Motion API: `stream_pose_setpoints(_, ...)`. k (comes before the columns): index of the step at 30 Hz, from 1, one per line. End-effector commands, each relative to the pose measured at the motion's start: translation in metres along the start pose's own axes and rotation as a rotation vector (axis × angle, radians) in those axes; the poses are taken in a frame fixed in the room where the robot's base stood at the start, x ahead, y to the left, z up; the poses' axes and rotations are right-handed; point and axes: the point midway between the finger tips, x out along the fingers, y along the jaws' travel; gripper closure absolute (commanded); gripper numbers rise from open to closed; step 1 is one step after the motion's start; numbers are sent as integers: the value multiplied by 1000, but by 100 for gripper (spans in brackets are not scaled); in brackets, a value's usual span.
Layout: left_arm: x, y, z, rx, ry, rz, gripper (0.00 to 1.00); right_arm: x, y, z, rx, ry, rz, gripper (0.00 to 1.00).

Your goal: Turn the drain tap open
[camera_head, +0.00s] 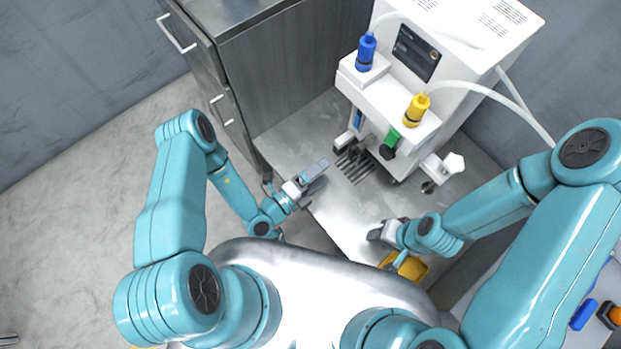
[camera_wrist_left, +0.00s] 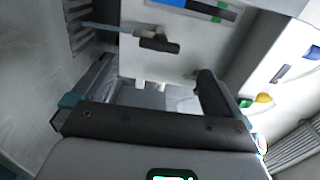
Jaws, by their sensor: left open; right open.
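The white machine (camera_head: 408,108) stands at the back of the bench. A small fitting with a dark end (camera_head: 343,141) sticks out low at its front left. In the left wrist view a black lever (camera_wrist_left: 158,43) on a short stem stands out from a white panel; it looks like the drain tap, but I cannot tell for sure. My left gripper (camera_head: 316,176) is open and empty, left of the machine's front; its spread fingers also show in the left wrist view (camera_wrist_left: 152,91), apart from the lever. My right gripper (camera_head: 378,233) is open near the bench's front edge.
A blue bottle (camera_head: 366,54) and a yellow bottle (camera_head: 417,109) stand on the machine's ledge. A dark slotted grille (camera_head: 355,166) lies before it. A white fitting (camera_head: 440,168) sits at its right. A yellow tray (camera_head: 408,267) is below my right gripper. A grey cabinet (camera_head: 280,70) stands at left.

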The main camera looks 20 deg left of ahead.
Motion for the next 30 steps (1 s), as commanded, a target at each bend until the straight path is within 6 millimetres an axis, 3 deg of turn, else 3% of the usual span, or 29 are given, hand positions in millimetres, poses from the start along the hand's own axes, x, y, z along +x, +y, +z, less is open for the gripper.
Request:
stream_pose_setpoints(3, -20, 1, 1, -2, -4, 2, 0, 0, 0, 0, 0, 0, 0, 60)
stream_pose_setpoints(9, -33, 0, 0, 1, 0, 1, 0, 0, 0, 0, 0, 0, 0, 60)
stream_pose_setpoints(26, -34, 0, -1, 3, 5, 1, 0, -1, 0, 0, 0, 0, 0, 60)
stream_pose_setpoints(30, -32, -13, -24, 65, 160, 24, 0, -6, -2, 0, 0, 0, 0, 60)
